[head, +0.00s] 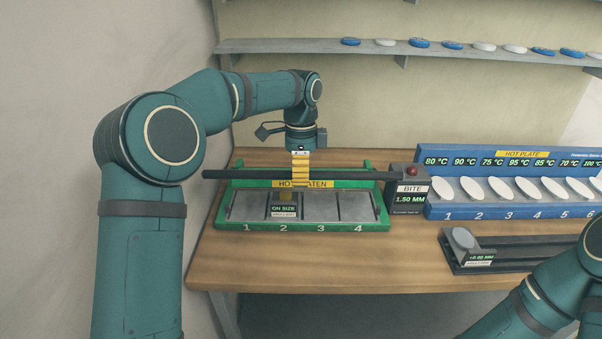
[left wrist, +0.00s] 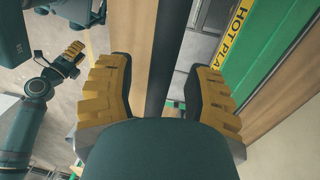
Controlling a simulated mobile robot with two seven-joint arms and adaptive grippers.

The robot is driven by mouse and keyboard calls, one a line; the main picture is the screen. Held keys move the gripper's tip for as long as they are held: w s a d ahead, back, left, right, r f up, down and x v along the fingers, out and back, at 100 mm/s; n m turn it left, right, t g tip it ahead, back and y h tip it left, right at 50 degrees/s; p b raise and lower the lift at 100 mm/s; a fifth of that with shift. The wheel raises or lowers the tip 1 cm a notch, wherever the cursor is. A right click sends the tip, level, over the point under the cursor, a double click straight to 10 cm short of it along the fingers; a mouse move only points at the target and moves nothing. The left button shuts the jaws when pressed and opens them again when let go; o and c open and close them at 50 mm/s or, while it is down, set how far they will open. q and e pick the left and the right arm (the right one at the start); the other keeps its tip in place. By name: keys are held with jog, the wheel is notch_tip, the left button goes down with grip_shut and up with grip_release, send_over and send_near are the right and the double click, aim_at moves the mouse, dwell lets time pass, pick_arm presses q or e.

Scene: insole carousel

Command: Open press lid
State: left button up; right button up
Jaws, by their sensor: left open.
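The press is a green frame (head: 232,223) with grey plates numbered 1 to 4 and a yellow "HOT PLATEN" label. A long black bar (head: 230,174) crosses it; the plates show in front of it. My left gripper (head: 300,178) points down over the bar near the label. In the left wrist view its yellow fingers (left wrist: 160,88) are open, one on each side of the black bar (left wrist: 169,40), with gaps visible. Contact is unclear. My right gripper (left wrist: 72,54) appears at the left of that view; its jaw state is unclear.
A grey box marked "BITE 1.50 MM" (head: 409,199) stands at the bar's right end. A blue hot-plate rack (head: 480,210) with white discs is further right. A black slide fixture (head: 515,262) lies in front. A shelf (head: 300,46) holds blue and white discs.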

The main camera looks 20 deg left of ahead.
pick_arm(q)
jog(key=shift+c, duration=0.3)
grip_shut()
jog(key=shift+w+r+p, duration=0.15)
jog(key=shift+r+p, duration=0.15)
jog(key=shift+p, duration=0.05)
